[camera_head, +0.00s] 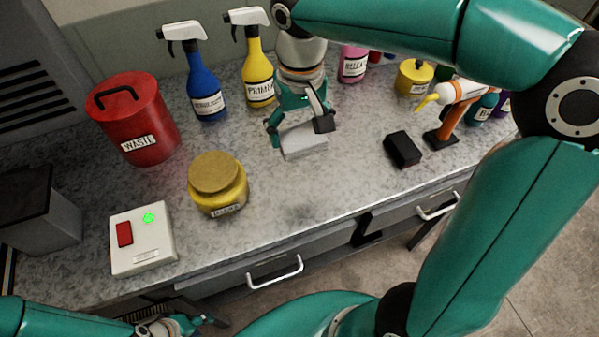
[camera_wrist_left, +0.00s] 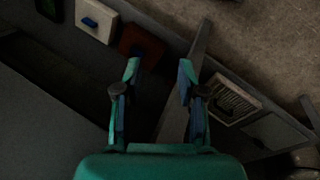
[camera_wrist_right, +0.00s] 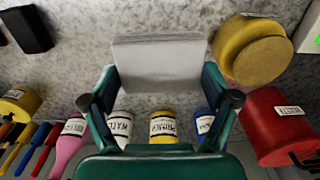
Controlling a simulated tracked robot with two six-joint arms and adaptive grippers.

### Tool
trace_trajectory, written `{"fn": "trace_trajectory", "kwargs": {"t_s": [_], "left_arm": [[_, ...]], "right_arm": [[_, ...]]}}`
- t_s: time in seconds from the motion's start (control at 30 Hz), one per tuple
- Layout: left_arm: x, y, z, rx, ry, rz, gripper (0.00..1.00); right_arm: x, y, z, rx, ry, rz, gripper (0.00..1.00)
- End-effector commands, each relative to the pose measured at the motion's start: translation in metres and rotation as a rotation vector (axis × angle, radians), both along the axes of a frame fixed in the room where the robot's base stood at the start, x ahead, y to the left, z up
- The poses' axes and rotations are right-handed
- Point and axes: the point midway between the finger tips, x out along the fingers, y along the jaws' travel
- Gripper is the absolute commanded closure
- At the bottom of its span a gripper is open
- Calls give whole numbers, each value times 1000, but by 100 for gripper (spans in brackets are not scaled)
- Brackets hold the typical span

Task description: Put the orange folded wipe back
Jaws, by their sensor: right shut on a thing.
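No orange wipe shows in any view. My right gripper (camera_head: 299,128) is over the bench and is shut on a pale grey, flat folded block (camera_head: 304,143), which looks like a folded wipe. In the right wrist view the pale block (camera_wrist_right: 158,62) lies across the fingertips of the right gripper (camera_wrist_right: 158,84). I cannot tell whether it touches the bench. My left gripper (camera_head: 175,326) is low at the picture's bottom left, off the bench front. In the left wrist view the left gripper (camera_wrist_left: 160,68) is open and empty.
On the grey bench (camera_head: 290,190) stand a red waste bin (camera_head: 150,125), a yellow jar (camera_head: 216,185), a white switch box (camera_head: 142,245), blue (camera_head: 204,88) and yellow (camera_head: 257,80) spray bottles, a black block (camera_head: 403,149) and an orange tool (camera_head: 452,112). The front middle is clear.

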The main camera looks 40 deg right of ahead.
Motion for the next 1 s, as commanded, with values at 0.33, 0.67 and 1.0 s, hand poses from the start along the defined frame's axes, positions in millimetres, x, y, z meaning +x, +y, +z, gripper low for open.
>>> {"fn": "trace_trajectory", "kwargs": {"t_s": [0.33,0.67,1.0], "left_arm": [[0,0,-1,0,0,0,60],[0,0,-1,0,-1,0,60],[0,0,0,0,-1,0,60]], "right_arm": [[-2,-3,-87,-1,5,-7,46],[-2,-3,-117,0,4,-8,46],[-1,-3,-145,0,-1,-8,46]]}}
